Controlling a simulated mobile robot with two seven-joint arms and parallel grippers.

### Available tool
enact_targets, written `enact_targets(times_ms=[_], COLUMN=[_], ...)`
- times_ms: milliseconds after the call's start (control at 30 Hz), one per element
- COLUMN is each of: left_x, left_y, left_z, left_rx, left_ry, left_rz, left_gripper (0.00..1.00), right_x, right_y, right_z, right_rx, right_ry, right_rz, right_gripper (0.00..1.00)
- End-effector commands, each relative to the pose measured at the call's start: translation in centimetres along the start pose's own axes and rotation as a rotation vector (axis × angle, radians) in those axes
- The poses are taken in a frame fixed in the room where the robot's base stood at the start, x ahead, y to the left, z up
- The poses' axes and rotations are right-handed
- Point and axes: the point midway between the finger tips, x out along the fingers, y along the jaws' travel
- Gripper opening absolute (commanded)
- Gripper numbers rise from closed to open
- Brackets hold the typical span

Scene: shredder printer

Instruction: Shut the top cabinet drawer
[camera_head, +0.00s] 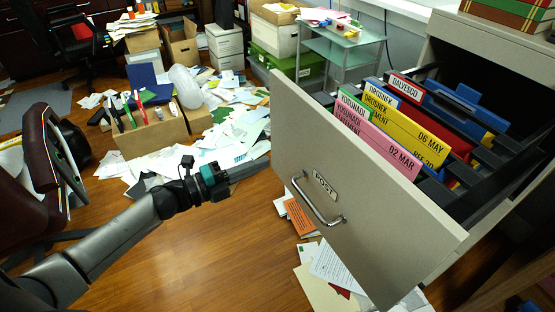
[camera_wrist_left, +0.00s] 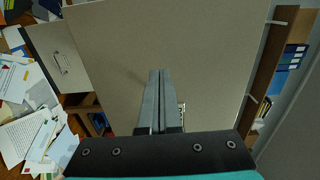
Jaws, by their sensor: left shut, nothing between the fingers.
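The top cabinet drawer (camera_head: 395,215) is pulled far out of the beige cabinet (camera_head: 485,50), with a metal handle (camera_head: 318,205) and a label (camera_head: 325,185) on its front. Colored hanging folders (camera_head: 395,135) stand inside. My left gripper (camera_head: 262,167) is shut and empty, pointing at the left part of the drawer front. In the left wrist view, its closed fingers (camera_wrist_left: 158,75) stand before the broad drawer front (camera_wrist_left: 190,45). I cannot tell whether the tips touch it. My right gripper is not in view.
Papers (camera_head: 235,125) lie scattered on the wooden floor, some beneath the drawer. A cardboard box (camera_head: 150,138) stands behind my left arm. A dark red chair (camera_head: 45,175) is at the left. A glass-shelved cart (camera_head: 340,45) stands behind the drawer. The floor before the drawer is mostly clear.

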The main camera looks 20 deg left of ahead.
Motion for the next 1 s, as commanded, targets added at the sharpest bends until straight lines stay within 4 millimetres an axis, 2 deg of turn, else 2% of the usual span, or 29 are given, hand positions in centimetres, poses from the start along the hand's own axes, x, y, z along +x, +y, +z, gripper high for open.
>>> enact_targets(times_ms=[200, 400, 1000], left_x=[3.3, 4.8, 5.3], left_y=[0.1, 0.1, 0.0], left_z=[0.0, 0.0, 0.0], left_rx=[0.001, 0.0, -0.001], left_ry=[0.0, -0.001, -0.001], left_rz=[-0.002, 0.0, 0.0], left_gripper=[0.0, 0.0, 0.0], right_x=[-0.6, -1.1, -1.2], right_y=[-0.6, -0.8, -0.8], right_z=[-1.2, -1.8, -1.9], right_rx=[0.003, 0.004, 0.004], right_ry=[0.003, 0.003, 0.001], right_rz=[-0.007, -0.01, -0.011], right_gripper=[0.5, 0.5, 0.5])
